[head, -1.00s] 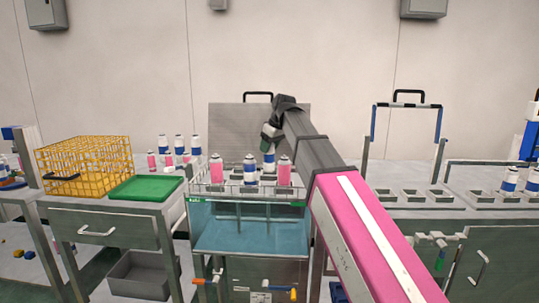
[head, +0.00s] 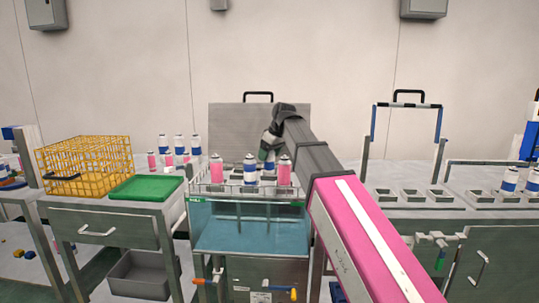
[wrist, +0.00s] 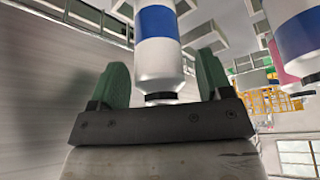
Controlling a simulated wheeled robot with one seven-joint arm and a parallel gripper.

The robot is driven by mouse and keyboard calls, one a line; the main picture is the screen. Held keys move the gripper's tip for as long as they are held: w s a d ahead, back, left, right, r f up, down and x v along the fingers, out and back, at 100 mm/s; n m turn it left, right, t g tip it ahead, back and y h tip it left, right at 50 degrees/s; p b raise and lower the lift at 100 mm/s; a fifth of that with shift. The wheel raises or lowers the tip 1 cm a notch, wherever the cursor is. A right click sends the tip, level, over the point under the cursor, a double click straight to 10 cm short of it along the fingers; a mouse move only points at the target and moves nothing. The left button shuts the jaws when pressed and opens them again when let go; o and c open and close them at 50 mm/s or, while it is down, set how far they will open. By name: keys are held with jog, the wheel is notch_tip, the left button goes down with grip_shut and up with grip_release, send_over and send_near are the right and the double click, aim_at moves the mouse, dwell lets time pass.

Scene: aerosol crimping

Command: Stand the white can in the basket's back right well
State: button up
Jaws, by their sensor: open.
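A white can with a blue band (wrist: 158,50) is between the two green fingers of my gripper (wrist: 163,64) in the wrist view. The fingers are open, with a gap on each side of the can. Its dark top end is near my palm. In the head view my gripper (head: 268,149) is over the back right of the wire basket (head: 229,190), and the can (head: 270,165) shows below it, upright. The can's base is hidden behind the front cans, so its seating cannot be seen.
A blue tank (head: 250,232) is below. A green tray (head: 146,188) and yellow wire crate (head: 84,167) stand left.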

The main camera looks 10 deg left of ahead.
jog(key=v, duration=1.2)
jog(key=shift+r, duration=0.1)
